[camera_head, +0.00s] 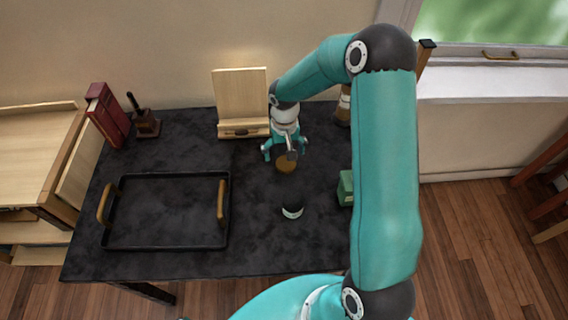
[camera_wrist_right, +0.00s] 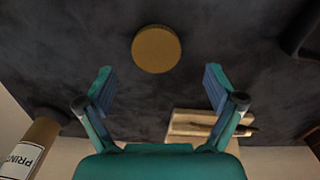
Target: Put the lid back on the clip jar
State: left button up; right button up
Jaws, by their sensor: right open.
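In the wrist view the lid (camera_wrist_right: 156,49) shows whole, above and between the two fingertips of my right gripper (camera_wrist_right: 158,73). The fingers are spread wide, touch nothing and hold nothing. A small dark jar with a pale band (camera_head: 292,211), which looks like the clip jar, stands on the table nearer the front. Its contents are too small to make out. My left gripper is not in view.
A black tray (camera_head: 165,246) with wooden handles fills the table's left. A wooden stand (camera_head: 240,92) is at the back, a dark pen holder (camera_head: 146,125) and red books (camera_head: 108,115) at back left. A green box (camera_head: 346,188) is partly behind my arm.

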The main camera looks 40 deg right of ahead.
aim_at(286, 163)
notch_tip(286, 163, down, 4)
jog(key=shift+s+d+f+p, duration=0.15)
jog(key=shift+f+p, duration=0.05)
jog(key=shift+p, duration=0.2)
jog(key=c, duration=0.8)
